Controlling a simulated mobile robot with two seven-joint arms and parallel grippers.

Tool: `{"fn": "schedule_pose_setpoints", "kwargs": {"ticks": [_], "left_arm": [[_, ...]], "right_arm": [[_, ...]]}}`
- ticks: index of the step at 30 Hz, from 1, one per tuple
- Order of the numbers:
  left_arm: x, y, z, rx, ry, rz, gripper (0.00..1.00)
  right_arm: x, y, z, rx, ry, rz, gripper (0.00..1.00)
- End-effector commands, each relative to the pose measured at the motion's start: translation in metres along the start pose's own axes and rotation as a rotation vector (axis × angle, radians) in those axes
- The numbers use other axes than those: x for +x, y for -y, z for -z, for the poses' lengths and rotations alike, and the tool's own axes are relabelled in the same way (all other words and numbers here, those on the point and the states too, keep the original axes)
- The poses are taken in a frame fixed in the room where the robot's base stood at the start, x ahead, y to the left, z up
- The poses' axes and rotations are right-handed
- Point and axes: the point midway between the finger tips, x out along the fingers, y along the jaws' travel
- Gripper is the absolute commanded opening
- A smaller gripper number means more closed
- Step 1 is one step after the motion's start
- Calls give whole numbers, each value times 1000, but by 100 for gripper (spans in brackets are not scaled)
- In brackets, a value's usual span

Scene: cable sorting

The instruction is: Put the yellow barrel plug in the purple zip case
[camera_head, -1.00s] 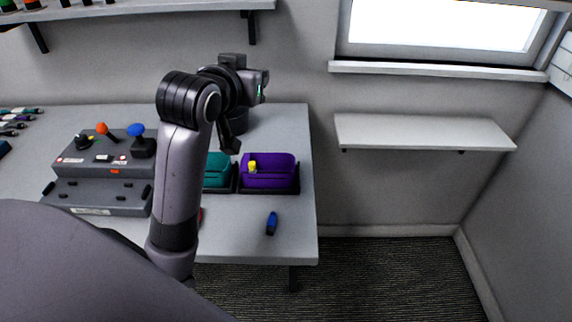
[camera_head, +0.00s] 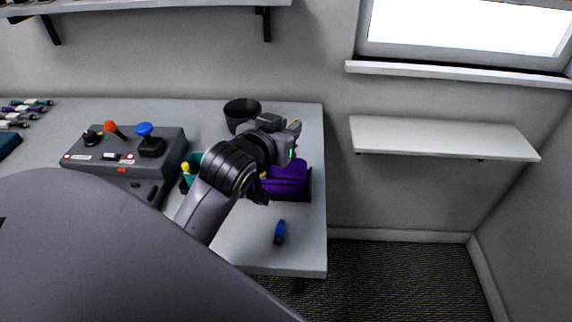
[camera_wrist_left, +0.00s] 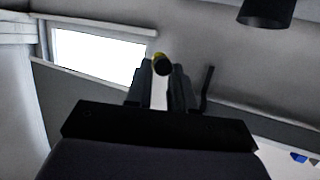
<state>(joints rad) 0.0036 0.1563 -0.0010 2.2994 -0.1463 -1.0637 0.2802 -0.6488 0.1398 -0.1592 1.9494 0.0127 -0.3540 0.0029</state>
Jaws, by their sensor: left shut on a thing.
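My left gripper (camera_head: 295,128) is above the far side of the purple zip case (camera_head: 292,180), apart from it. In the left wrist view, its fingers (camera_wrist_left: 162,78) are shut on a yellow barrel plug (camera_wrist_left: 157,58) with a dark round end. A bit of the held yellow plug also shows at the fingers in the head view (camera_head: 297,124). The case stands open in a dark tray near the table's right edge; my wrist hides its left part. Another yellow piece (camera_head: 264,175) shows at the case's left side. My right gripper is not in view.
A teal case (camera_head: 194,162) with a yellow-tipped plug (camera_head: 185,168) is left of my arm. A black cup (camera_head: 236,116) stands behind my wrist. A blue plug (camera_head: 280,232) lies in front of the purple case. A joystick box (camera_head: 120,150) is at left.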

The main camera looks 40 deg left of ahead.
Motion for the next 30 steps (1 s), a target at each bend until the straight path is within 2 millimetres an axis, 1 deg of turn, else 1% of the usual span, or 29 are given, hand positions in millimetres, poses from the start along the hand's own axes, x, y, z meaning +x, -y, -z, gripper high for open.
{"fn": "schedule_pose_setpoints", "kwargs": {"ticks": [1,4,6,11,18,21,30], "left_arm": [[3,0,-15,1,9,1,0],[10,0,-33,0,6,0,0],[12,0,-42,-1,3,0,0],[16,0,-53,-1,1,0,0],[26,0,-85,0,3,1,0],[28,0,-92,-1,1,0,0],[28,0,-93,-1,-1,0,0]], "right_arm": [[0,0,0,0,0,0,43],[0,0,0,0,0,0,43],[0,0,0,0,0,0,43],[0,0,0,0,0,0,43],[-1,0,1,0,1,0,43],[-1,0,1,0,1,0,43],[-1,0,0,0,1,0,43]]}}
